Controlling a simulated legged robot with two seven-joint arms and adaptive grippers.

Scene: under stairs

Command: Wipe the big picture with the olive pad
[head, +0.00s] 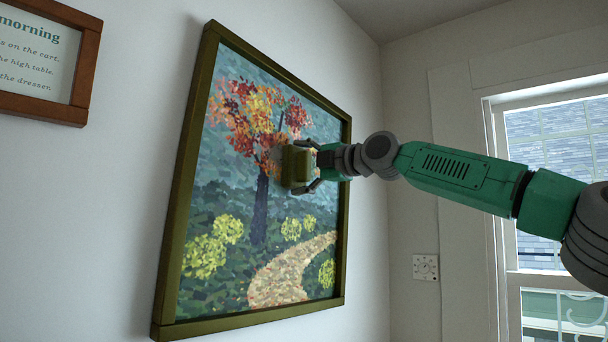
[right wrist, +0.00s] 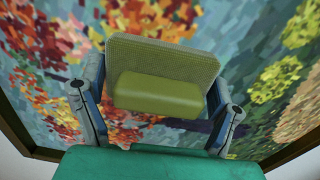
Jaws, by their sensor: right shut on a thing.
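The big picture (head: 228,202) hangs on the wall in an olive-gold frame and shows a tree with red and orange leaves, yellow bushes and a path. My right gripper (head: 305,167) is shut on the olive pad (head: 290,167) in front of the picture's middle, over the tree's right side. In the right wrist view the pad (right wrist: 160,92) sits between the two fingers, its broad face towards the painted surface (right wrist: 262,50). I cannot tell whether the pad touches the canvas. The pad and gripper hide part of the tree. My left gripper is not in view.
A smaller wooden-framed sign (head: 40,60) with text hangs at the upper left. A window (head: 552,150) is at the right, behind my right arm. A wall switch plate (head: 425,267) is below the arm.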

